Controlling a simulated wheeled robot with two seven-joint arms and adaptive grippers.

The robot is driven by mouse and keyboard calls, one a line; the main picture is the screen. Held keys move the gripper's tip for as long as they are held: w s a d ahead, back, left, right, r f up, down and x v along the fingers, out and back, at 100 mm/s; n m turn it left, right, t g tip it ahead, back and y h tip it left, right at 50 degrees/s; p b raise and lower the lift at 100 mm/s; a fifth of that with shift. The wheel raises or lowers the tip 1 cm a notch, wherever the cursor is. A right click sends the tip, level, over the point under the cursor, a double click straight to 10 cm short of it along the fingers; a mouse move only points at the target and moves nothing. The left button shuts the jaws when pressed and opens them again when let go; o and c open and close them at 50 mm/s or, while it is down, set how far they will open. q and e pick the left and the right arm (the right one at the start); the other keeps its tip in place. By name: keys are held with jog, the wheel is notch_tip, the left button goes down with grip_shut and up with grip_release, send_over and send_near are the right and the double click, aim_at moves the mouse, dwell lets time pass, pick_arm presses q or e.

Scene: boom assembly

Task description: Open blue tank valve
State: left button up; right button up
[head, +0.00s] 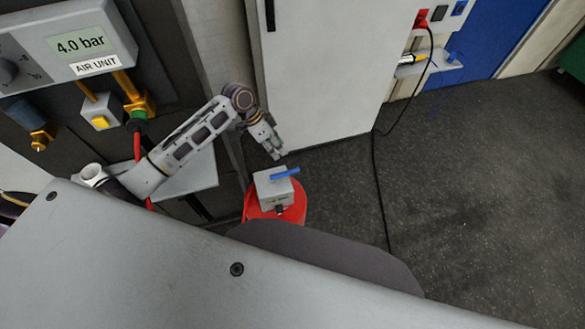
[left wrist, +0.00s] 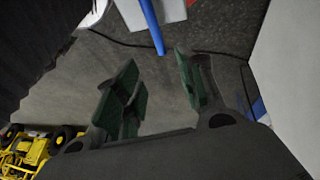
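A blue valve lever (head: 285,172) lies across the top of a grey box (head: 272,190) on a red tank (head: 290,215) on the floor. My left gripper (head: 277,153) is just behind the lever in the head view and looks apart from it. In the left wrist view the left gripper (left wrist: 158,85) is open, with nothing between its green-padded fingers. The blue lever (left wrist: 152,25) shows beyond the fingertips at the top, with part of the grey box (left wrist: 170,10) beside it. My right gripper is not in view.
An air unit (head: 75,45) reading 4.0 bar, with a red hose (head: 137,145), stands at the left. A light cabinet (head: 320,70) is behind the gripper. A black cable (head: 376,180) runs down to the floor. Open dark floor (head: 480,180) lies to the right. A yellow vehicle (left wrist: 25,150) shows in the wrist view.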

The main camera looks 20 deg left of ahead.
aim_at(293, 170)
pick_arm(q)
jog(key=shift+x, duration=6.8)
grip_shut()
